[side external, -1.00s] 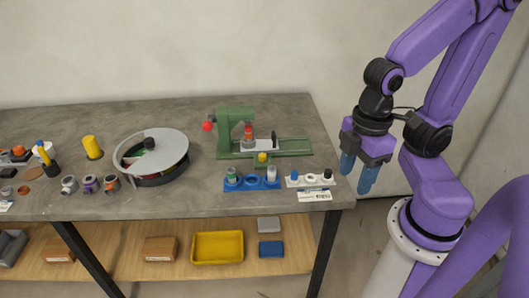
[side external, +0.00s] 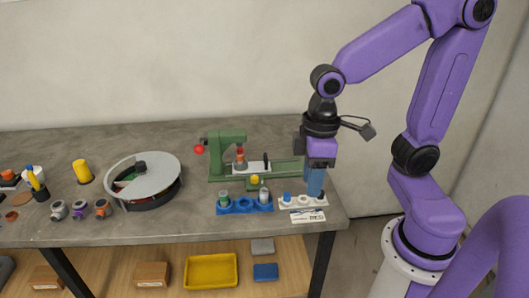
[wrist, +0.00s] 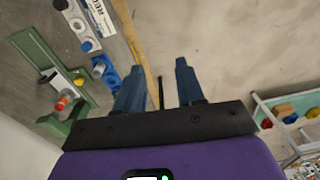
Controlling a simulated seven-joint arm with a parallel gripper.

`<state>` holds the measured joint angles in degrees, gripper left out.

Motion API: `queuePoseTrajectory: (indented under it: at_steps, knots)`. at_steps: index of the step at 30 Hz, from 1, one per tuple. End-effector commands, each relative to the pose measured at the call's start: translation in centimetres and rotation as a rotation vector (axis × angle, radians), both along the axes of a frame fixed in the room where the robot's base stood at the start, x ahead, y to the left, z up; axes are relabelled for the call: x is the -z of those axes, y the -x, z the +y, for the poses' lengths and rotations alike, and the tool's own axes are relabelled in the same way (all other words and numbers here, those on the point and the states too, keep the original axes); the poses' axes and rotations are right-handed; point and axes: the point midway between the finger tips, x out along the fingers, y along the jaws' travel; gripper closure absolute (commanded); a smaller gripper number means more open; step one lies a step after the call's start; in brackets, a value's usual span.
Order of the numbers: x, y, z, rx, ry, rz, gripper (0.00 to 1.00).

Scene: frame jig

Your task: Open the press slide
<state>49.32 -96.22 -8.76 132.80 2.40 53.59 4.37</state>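The green press (side external: 228,140) stands at the back right of the table. Its pale slide (side external: 250,168) lies on the green rail, with a small black upright handle (side external: 265,160) on it. A red and grey part (side external: 240,158) sits under the press head. The press also shows at the left of the wrist view (wrist: 40,50). My gripper (side external: 315,192) hangs at the right end of the rail, beside the white holder. In the wrist view the two blue fingers (wrist: 160,82) are apart with nothing between them.
A blue holder (side external: 245,206) with small parts and a white holder (side external: 290,203) with a label stand in front of the press. A round turntable (side external: 150,168) is to the left. A red ball knob (side external: 199,149) sticks out left of the press.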

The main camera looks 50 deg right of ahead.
Motion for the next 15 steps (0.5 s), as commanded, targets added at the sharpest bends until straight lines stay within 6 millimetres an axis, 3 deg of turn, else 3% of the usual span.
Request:
queuePoseTrajectory:
  at_steps: [1, 8, 15]
  knots:
    - [-0.2, -2.0, -0.1, 0.088, -0.005, 0.006, 0.62]
    - [-0.8, -10.3, -2.1, 0.453, -0.04, 0.023, 0.62]
    - [-0.8, -18.5, -7.7, 0.831, -0.081, 0.035, 0.62]
